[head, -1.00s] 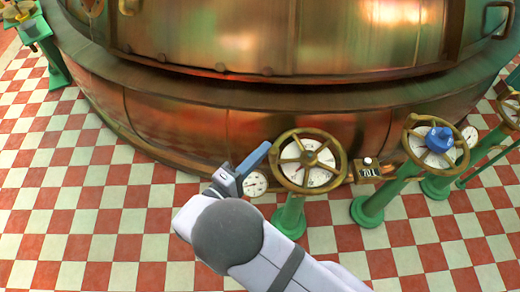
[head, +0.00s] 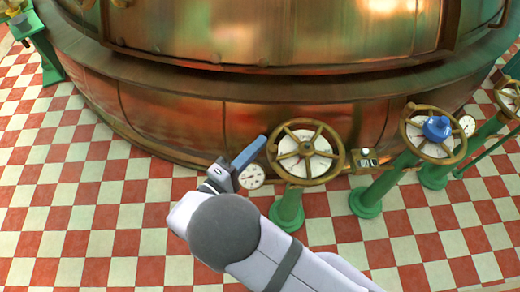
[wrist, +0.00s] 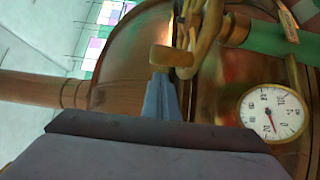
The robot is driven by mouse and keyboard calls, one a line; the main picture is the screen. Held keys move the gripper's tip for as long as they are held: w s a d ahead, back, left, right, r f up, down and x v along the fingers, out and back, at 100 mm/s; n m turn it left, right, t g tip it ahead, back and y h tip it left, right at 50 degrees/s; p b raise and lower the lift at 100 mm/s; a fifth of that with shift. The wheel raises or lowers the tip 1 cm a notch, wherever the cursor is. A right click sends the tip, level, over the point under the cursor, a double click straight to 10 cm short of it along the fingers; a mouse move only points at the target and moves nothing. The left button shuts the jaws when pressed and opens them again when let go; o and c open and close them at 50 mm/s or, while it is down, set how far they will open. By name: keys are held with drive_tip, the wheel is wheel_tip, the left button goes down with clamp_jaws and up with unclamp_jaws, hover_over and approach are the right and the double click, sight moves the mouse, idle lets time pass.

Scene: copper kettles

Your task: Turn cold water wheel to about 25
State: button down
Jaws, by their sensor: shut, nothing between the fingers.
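A brass spoked handwheel (head: 306,152) with a white dial behind its spokes stands on a green column in the head view. A second brass wheel (head: 405,137) to its right has a blue hub (head: 437,128). No label shows which one is the cold water wheel. My gripper (head: 262,142) is shut and empty, its blue fingers at the left edge of the first wheel's rim. In the wrist view the shut fingers (wrist: 163,95) point at a brass block end (wrist: 172,57) beside curved brass parts (wrist: 205,32). I cannot tell whether they touch.
A round white gauge (head: 251,176) sits just below my fingers; a gauge also shows in the wrist view (wrist: 272,113). A small counter box (head: 368,158) is between the wheels. The copper kettle (head: 170,115) rises behind. The checkered floor (head: 80,220) at left is clear.

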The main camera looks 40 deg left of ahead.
drive_tip(key=s+b, duration=0.1)
drive_tip(key=s, duration=0.8)
drive_tip(key=shift+s, duration=0.3)
drive_tip(key=w+n+g+y+p, duration=0.3)
drive_tip(key=w+n+g+p, duration=0.6)
drive_tip(key=w+p, duration=0.15)
drive_tip(key=s+d+r+n+g+p, duration=0.6)
drive_tip(key=d+r+g+p, duration=0.2)
drive_tip(key=g, duration=0.1)
drive_tip(key=w+d+r+m+g+y+p, duration=0.1)
drive_tip(key=w+d+r+m+y, duration=0.2)
drive_tip(key=d, duration=0.5)
wheel_tip(320, 180, up, 2)
drive_tip(key=shift+w+d+m, duration=0.4)
drive_tip(key=shift+w+m, duration=0.1)
drive_tip(key=shift+w, duration=0.55)
drive_tip(key=shift+f, duration=0.1)
